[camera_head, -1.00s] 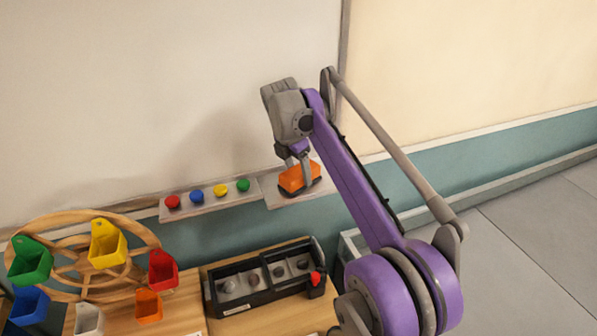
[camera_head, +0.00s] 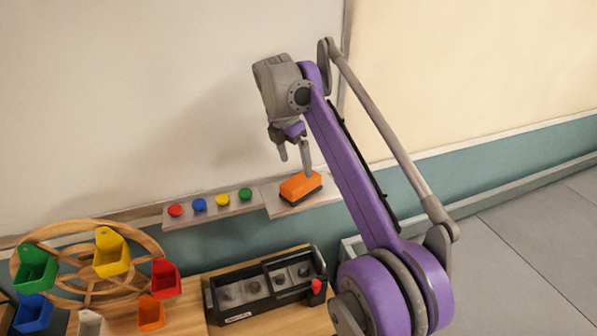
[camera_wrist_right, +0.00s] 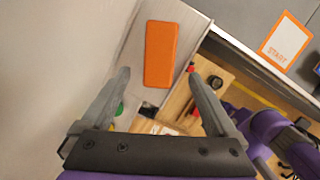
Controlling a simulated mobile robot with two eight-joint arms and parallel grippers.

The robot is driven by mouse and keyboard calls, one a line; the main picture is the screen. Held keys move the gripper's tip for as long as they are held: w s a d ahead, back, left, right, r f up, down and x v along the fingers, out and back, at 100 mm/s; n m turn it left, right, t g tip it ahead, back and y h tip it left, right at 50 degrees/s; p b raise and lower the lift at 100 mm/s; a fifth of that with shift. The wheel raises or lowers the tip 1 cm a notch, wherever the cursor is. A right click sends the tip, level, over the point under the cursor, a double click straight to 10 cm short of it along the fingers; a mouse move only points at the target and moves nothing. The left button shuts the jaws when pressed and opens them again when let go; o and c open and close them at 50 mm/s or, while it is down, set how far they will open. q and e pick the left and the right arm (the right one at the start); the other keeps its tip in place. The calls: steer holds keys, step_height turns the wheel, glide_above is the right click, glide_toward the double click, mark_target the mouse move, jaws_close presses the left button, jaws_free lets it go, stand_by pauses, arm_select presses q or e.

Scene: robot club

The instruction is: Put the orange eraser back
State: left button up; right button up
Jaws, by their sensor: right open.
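The orange eraser (camera_head: 300,186) lies on a pale ledge (camera_head: 283,212) on the wall below the whiteboard, to the right of a strip with coloured knobs. Its top is orange and its underside dark. My right gripper (camera_head: 295,166) is open and empty, just above the eraser and apart from it. In the right wrist view the eraser (camera_wrist_right: 160,54) lies on the ledge beyond the spread fingers (camera_wrist_right: 162,88). My left gripper is in neither view.
A strip with red, blue, yellow and green knobs (camera_head: 210,212) is left of the ledge. Below stand a wooden wheel with coloured bins (camera_head: 150,246) and a black-framed box (camera_head: 265,285) on a wooden table. Open floor (camera_head: 520,240) is at the right.

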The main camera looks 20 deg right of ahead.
mark_target(292, 184)
steer(key=d+v, duration=0.1)
steer(key=v, duration=0.3)
steer(key=s+a+f+m+t+y, duration=0.1)
steer(key=s+a+f+m+t, duration=0.3)
steer(key=s+f+m, duration=0.7)
steer(key=s+a+f+m+t+y, duration=0.1)
steer(key=s+a+f+m, duration=0.2)
steer(key=s+f+m, duration=0.7)
steer(key=s+f, duration=0.3)
steer(key=s, duration=0.2)
steer(key=shift+s+f+m+p, duration=0.35)
steer(key=shift+f+m, duration=0.05)
